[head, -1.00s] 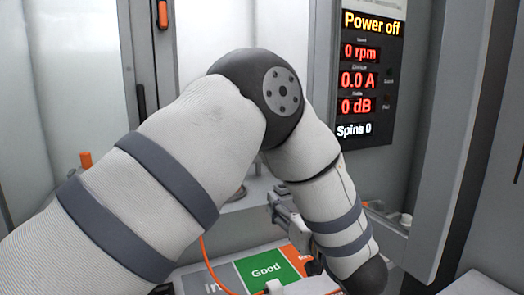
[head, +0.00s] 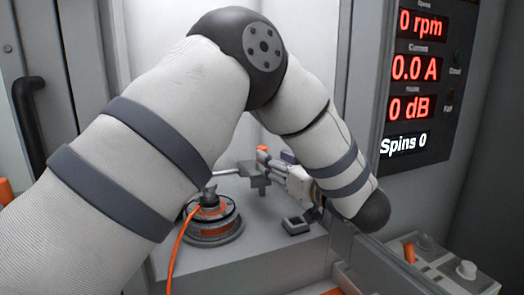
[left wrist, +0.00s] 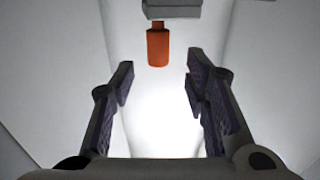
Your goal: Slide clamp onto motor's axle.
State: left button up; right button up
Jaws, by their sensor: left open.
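The motor (head: 210,225) is a round grey and orange disc on the bench, with an orange cable running from it. Its axle (head: 208,194) stands up at the top, with a grey bar beside it. A grey block with an orange handle (head: 262,153), apparently the clamp (head: 250,174), is right of the axle. I cannot tell whether it touches the axle. My left gripper (head: 279,166) is near the handle at its right. In the left wrist view the open gripper (left wrist: 158,85) has the orange handle (left wrist: 158,46) beyond its fingertips, under a grey block (left wrist: 172,10). Nothing is between the fingers.
A small dark square holder (head: 296,225) sits on the bench (head: 265,255) right of the motor. A display panel (head: 415,85) reads 0 rpm, and a box with knobs (head: 450,270) is at the lower right. My left arm crosses the view and hides part of the bench.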

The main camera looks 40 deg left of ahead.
aim_at(252, 162)
pick_arm(q)
jog(key=x, duration=0.6)
jog(key=shift+w+a+f, duration=0.1)
jog(key=shift+w+a, duration=0.1)
jog(key=shift+a, duration=0.15)
grip_shut()
